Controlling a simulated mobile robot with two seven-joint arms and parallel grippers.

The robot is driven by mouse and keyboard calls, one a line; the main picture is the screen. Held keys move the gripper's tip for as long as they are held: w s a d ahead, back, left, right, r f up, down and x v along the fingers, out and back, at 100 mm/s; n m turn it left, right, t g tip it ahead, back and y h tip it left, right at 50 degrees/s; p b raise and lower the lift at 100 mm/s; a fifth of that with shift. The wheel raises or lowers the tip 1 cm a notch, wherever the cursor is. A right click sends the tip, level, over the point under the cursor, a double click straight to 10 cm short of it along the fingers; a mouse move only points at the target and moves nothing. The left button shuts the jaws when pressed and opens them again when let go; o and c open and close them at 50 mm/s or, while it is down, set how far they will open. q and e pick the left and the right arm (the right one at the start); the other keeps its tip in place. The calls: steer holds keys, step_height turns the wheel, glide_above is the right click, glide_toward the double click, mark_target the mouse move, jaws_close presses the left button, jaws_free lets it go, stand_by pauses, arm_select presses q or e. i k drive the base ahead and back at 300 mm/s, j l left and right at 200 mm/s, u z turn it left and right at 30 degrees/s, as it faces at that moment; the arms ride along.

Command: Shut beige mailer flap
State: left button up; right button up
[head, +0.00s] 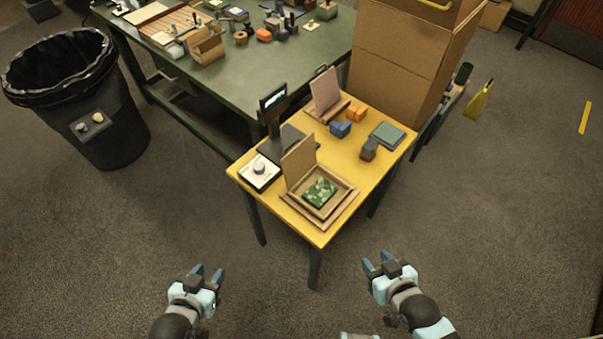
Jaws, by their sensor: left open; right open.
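A beige mailer (344,200) sits near the front corner of the small yellow table. Its flap (299,163) stands up, open, on the left-back side. A green patterned item (320,192) lies inside the mailer. My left gripper (207,270) is open and empty, low in front of the table to the left. My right gripper (379,262) is open and empty, low in front of the table to the right. Both are apart from the mailer and the table.
The yellow table (383,177) also holds a white device (260,174), a dark screen stand (272,108), blue (341,129) and orange (356,114) blocks, a teal box (388,135) and another box with a raised pinkish lid (324,91). Large cardboard boxes (400,60) stand behind. Floor before the table is clear.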

mark_target(295, 164)
steer(key=k+z, duration=0.1)
steer(key=z, duration=0.25)
steer(key=k+z, duration=0.1)
steer(key=z, duration=0.3)
steer(key=l+z, duration=0.1)
steer(key=z, duration=0.25)
steer(key=j+z, duration=0.1)
steer(key=z, duration=0.35)
steer(key=j+z, duration=0.15)
steer(key=z, duration=0.8)
steer(key=k+j, duration=0.15)
steer(key=j, duration=0.25)
steer(key=k+j, duration=0.15)
steer(key=j, duration=0.25)
steer(key=k+j, duration=0.15)
steer(key=j, duration=0.25)
steer(key=k+j, duration=0.15)
steer(key=j, duration=0.25)
steer(key=k+j, duration=0.15)
steer(key=j, duration=0.25)
steer(key=k+j, duration=0.15)
steer(key=j, duration=0.25)
steer(key=k+j, duration=0.1)
steer(key=j, duration=0.3)
steer(key=k+j, duration=0.15)
steer(key=j, duration=0.4)
steer(key=i+z, duration=0.15)
